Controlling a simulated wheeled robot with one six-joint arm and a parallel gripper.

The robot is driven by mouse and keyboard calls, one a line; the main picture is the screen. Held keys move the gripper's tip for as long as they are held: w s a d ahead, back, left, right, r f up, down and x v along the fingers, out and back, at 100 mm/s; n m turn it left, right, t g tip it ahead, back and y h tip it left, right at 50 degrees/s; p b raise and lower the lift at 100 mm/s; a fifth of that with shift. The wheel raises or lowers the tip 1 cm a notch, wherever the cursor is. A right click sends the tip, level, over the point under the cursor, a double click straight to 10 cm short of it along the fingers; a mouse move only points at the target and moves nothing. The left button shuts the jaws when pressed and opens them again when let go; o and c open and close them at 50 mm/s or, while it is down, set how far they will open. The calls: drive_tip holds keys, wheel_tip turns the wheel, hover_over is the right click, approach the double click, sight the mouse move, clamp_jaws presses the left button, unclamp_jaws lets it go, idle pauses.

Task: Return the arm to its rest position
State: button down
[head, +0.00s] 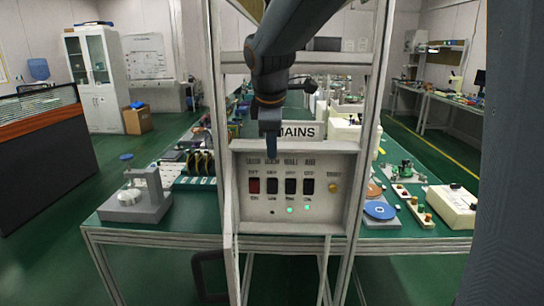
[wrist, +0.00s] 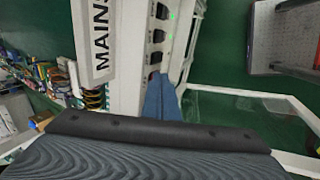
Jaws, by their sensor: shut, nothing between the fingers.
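My arm hangs down from the top of the head view in front of a white switch panel (head: 318,198). My gripper (head: 271,152) points down at the panel's upper left part, under the left side of the MAINS sign (head: 302,130). Its fingers are together with nothing between them. In the wrist view my gripper (wrist: 162,98) shows as blue fingers in front of the panel (wrist: 130,85). The panel has one red switch (head: 254,186), several black switches and an orange button (head: 333,187). Two green lights glow at the bottom. I cannot tell whether the fingertips touch the panel.
A white frame (head: 216,90) stands around the panel. Green-topped benches (head: 160,222) lie on both sides, with a grey fixture (head: 135,198) on the left. A blue disc (head: 379,210) and a white box (head: 452,206) sit on the right. Open green floor (head: 60,250) lies at front left.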

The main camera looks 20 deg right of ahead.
idle(0.3)
drive_tip(key=s+d+f+m+g+y, duration=0.1)
drive_tip(key=s+f+m+g, duration=0.2)
drive_tip(key=s+f+m, duration=1.1)
drive_tip(key=s+f, duration=0.6)
drive_tip(key=s, duration=0.1)
drive_tip(key=shift+s+f+g+y, duration=0.3)
drive_tip(key=shift+s+g, duration=0.05)
drive_tip(key=shift+g, duration=0.05)
